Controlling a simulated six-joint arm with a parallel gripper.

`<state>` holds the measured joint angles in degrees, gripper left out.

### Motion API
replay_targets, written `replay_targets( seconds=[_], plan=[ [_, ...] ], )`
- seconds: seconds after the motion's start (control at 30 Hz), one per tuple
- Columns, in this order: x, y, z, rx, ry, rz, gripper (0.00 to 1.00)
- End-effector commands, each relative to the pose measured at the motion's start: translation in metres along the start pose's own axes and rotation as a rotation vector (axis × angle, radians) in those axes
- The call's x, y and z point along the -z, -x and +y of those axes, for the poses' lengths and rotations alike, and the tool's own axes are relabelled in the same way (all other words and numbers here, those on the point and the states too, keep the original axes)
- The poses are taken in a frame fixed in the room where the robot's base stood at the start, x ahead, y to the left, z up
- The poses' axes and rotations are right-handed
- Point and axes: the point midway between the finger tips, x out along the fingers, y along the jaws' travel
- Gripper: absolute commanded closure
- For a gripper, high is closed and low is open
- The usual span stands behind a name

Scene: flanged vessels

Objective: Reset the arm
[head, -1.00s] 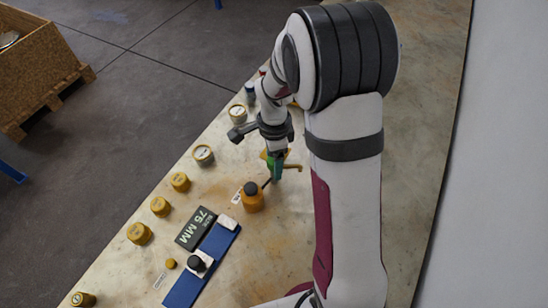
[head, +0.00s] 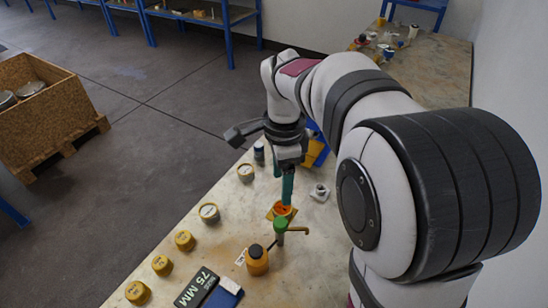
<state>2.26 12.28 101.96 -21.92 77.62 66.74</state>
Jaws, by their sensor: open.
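My gripper (head: 287,188), with teal fingers, points down over the table and is open. No object shows between its fingers. Below its fingertips is an orange round piece (head: 282,209) on a yellowish base. Just in front of it stands a green-topped piece (head: 280,226) with an orange-brown arm sticking out to the right. I cannot tell from this view how much gap lies between the fingertips and the orange piece. My arm's large joint covers the right part of the table.
An orange vessel with a black cap (head: 257,261) stands nearer. Several yellow and grey lidded jars line the table's left edge, one being a grey jar (head: 209,212). A 75 MM block (head: 197,288) lies in front. A small metal flange (head: 320,192) sits right of my gripper.

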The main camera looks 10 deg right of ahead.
Motion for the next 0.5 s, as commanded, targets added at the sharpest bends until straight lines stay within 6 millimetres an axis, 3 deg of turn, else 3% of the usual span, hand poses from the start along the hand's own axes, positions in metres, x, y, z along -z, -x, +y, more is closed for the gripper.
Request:
replay_targets(
  seconds=[0.27,0.37,0.5],
  plan=[
    [-0.001,0.002,0.005,0.001,0.022,-0.003,0.26],
    [-0.011,0.013,0.052,0.004,0.228,-0.033,0.26],
    [-0.031,0.010,0.154,0.026,0.697,-0.101,0.26]
  ],
)
